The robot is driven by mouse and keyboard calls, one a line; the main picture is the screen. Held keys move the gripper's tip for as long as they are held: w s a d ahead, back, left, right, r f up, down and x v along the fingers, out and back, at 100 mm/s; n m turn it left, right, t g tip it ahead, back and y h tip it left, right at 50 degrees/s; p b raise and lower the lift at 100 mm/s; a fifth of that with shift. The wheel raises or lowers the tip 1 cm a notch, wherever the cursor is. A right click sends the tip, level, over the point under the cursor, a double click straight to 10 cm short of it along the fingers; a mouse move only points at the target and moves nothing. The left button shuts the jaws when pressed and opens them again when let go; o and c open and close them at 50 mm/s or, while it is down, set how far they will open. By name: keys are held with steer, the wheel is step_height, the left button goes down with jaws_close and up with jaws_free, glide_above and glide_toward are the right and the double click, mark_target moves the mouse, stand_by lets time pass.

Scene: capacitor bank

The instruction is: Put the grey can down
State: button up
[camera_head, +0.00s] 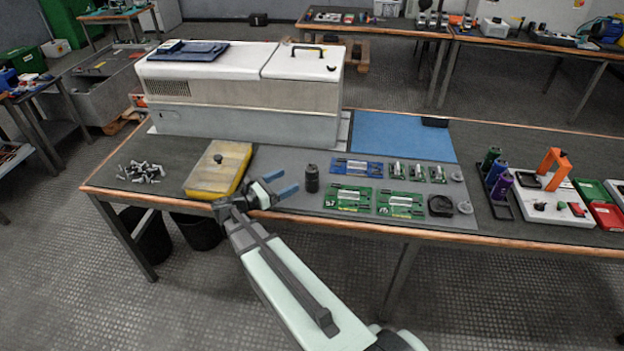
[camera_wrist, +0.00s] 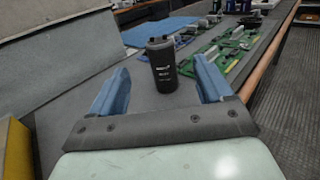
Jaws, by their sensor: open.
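A dark grey can (camera_head: 312,179) stands upright on the grey mat (camera_head: 290,158) of the workbench, left of the green circuit boards. It also shows in the wrist view (camera_wrist: 162,65), standing on the mat beyond and between my blue fingers. My gripper (camera_head: 284,184) is open, with its blue fingertips pointing right toward the can. In the head view a gap shows between the fingertips and the can. Nothing is held between the fingers.
A yellow-sided box (camera_head: 219,170) stands just left of my gripper, with loose metal parts (camera_head: 142,172) farther left. Blue and green circuit boards (camera_head: 348,197) lie right of the can. A large white machine (camera_head: 243,90) stands behind. The wooden edge (camera_head: 330,223) runs in front.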

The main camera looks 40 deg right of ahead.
mark_target(312, 167)
steer(key=d, duration=0.6)
steer(key=shift+d+r, duration=0.25)
steer(key=shift+d, duration=1.1)
steer(key=shift+d+r, duration=0.25)
steer(key=shift+d, duration=1.05)
steer(key=shift+c, duration=0.2)
jaws_close()
